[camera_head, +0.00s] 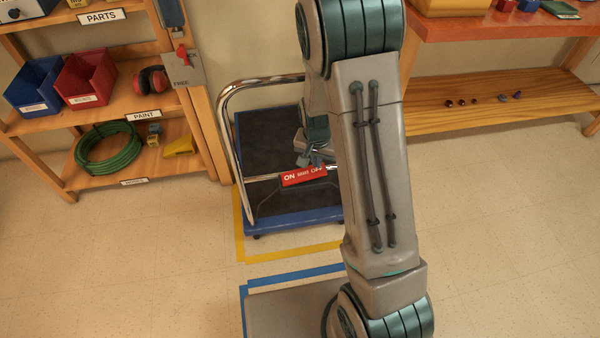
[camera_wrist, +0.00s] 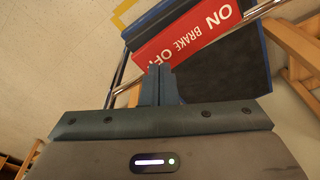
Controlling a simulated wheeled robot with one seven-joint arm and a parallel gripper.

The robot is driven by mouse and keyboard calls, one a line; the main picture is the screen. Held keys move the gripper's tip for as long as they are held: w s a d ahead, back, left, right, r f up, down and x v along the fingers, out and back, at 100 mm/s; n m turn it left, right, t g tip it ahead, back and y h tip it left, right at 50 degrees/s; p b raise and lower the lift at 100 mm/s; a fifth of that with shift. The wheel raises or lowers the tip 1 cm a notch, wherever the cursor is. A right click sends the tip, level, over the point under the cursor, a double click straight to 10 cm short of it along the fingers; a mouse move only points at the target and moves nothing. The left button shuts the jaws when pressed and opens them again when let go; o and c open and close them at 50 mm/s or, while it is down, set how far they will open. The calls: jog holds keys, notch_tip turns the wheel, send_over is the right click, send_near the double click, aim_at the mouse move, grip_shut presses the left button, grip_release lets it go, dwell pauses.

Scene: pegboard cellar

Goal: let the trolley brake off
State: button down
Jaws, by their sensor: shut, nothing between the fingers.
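The trolley (camera_head: 290,215) has a blue deck with a black mat and a chrome push handle (camera_head: 228,130). A red brake plate (camera_head: 303,176) marked ON and OFF sits at a crossbar of the handle. In the wrist view the red plate (camera_wrist: 188,38) is large and reads "ON BRAKE OFF" at a slant. My gripper (camera_wrist: 161,72) is shut and empty, its fingertips by the lower edge of the plate in that view. I cannot tell whether they touch. In the head view my gripper (camera_head: 312,160) is just above the plate, partly hidden by my arm. The brake's setting is unclear.
A wooden shelf unit (camera_head: 120,100) with bins, earmuffs and a hose stands left. A grey panel marked FREE (camera_head: 183,70) with a red lever is on its post. A wooden bench (camera_head: 490,105) stands right. Yellow tape (camera_head: 290,252) outlines the trolley's spot. Floor at left is clear.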

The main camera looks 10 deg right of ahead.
jog(key=shift+f+b, duration=0.9)
jog(key=shift+f, duration=0.25)
dwell(0.7)
jog(key=shift+r, duration=0.1)
jog(key=shift+r+p, duration=2.8)
jog(key=shift+r, duration=0.7)
jog(key=shift+r, duration=0.1)
notch_tip(320, 180, up, 12)
jog(key=r+n+p, duration=0.1)
jog(key=p, duration=0.4)
send_over(316, 170)
jog(key=s, duration=0.3)
jog(key=s+r+n+p, duration=0.1)
jog(key=s+r+p, duration=0.3)
jog(key=s+r, duration=0.2)
jog(key=s+r+n+p, duration=0.2)
jog(key=s+r+p, duration=0.3)
jog(key=r, duration=0.6)
jog(key=s+r+n+t+p, duration=0.1)
jog(key=s+r+p, duration=0.3)
jog(key=r, duration=0.5)
jog(key=s, duration=0.2)
jog(key=shift+s+a+r+n+y, duration=0.25)
jog(key=shift+s+a+n+y, duration=0.05)
jog(key=shift+a+n+y, duration=0.1)
